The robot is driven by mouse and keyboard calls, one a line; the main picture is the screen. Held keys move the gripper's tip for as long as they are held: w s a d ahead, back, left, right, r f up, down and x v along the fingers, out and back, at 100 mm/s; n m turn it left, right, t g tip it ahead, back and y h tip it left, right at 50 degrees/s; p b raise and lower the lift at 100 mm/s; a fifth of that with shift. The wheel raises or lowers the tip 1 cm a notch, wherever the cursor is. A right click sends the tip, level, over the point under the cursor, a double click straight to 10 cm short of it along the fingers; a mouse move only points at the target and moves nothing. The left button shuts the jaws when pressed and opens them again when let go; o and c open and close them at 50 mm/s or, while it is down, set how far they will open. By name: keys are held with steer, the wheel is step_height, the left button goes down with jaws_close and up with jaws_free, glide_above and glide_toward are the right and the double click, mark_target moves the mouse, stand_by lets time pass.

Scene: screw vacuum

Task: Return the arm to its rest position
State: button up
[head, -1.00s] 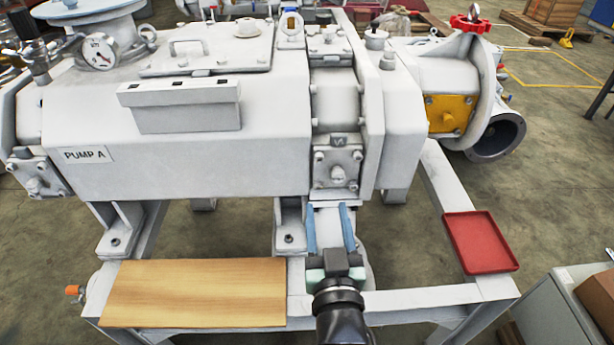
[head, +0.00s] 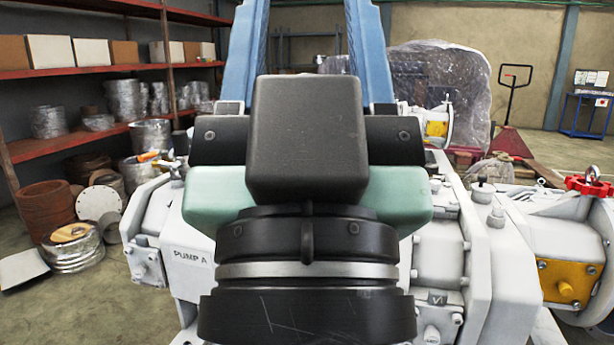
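My gripper (head: 307,40) fills the middle of the head view, close to the camera and pointing up and away. Its two blue fingers stand well apart, with nothing seen between them. The fingertips run out of the top of the picture. The black and green gripper body hides much of the white machine marked PUMP A (head: 170,262) behind it.
Red shelving (head: 70,73) with boxes and wrapped parts stands at the left. At the right are the machine's red valve handle (head: 590,186), a yellow plate (head: 568,282) and a red pallet jack (head: 512,143). Floor shows free at the far right.

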step_height(320, 180, up, 33)
steer(key=p, duration=3.3)
steer(key=shift+f, duration=0.2)
